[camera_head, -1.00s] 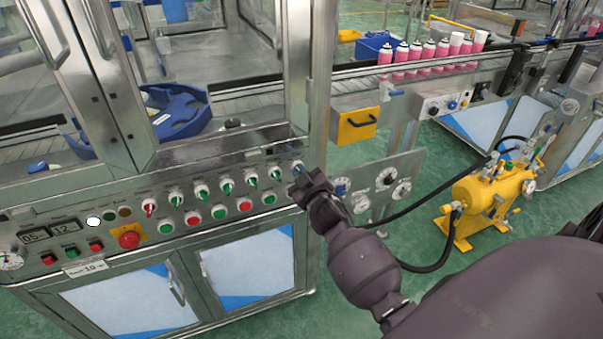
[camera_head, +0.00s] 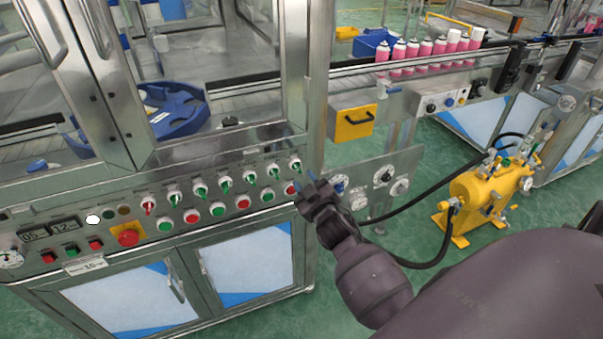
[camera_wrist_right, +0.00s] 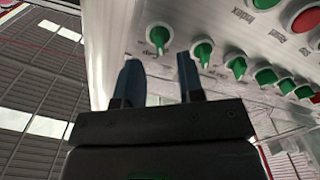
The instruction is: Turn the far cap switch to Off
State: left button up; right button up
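The far cap switch (camera_head: 295,165) is the rightmost green-handled knob in the upper row on the steel control panel. In the right wrist view it is the leftmost green knob (camera_wrist_right: 158,38), just beyond the fingertips. Its handle looks roughly upright in the head view; its exact setting is too small to read. My right gripper (camera_head: 305,182) is just below and right of this switch, apart from it. In the right wrist view its two dark fingers (camera_wrist_right: 160,75) stand apart with nothing between them. My left gripper is not in view.
Similar green-handled switches (camera_head: 250,176) run leftward along the panel, with red and green push buttons (camera_head: 243,202) below. A grey plate with dials (camera_head: 372,185) stands right of the cabinet. A yellow pump unit (camera_head: 480,195) with black hoses stands farther right.

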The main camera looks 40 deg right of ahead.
jog(key=shift+v, duration=2.95)
jog(key=s+a+f+m+g+y, duration=0.1)
jog(key=s+a+f+g+y, duration=0.1)
jog(key=s+f, duration=0.4)
jog(key=s+a+f+m+g+y, duration=0.1)
jog(key=s+a+f+g, duration=0.3)
jog(key=s, duration=0.9)
notch_tip(320, 180, down, 3)
jog(key=shift+s+a+f+g+y, duration=0.3)
jog(key=shift+s+a+y, duration=0.15)
jog(key=shift+a, duration=0.55)
jog(key=shift+w, duration=0.1)
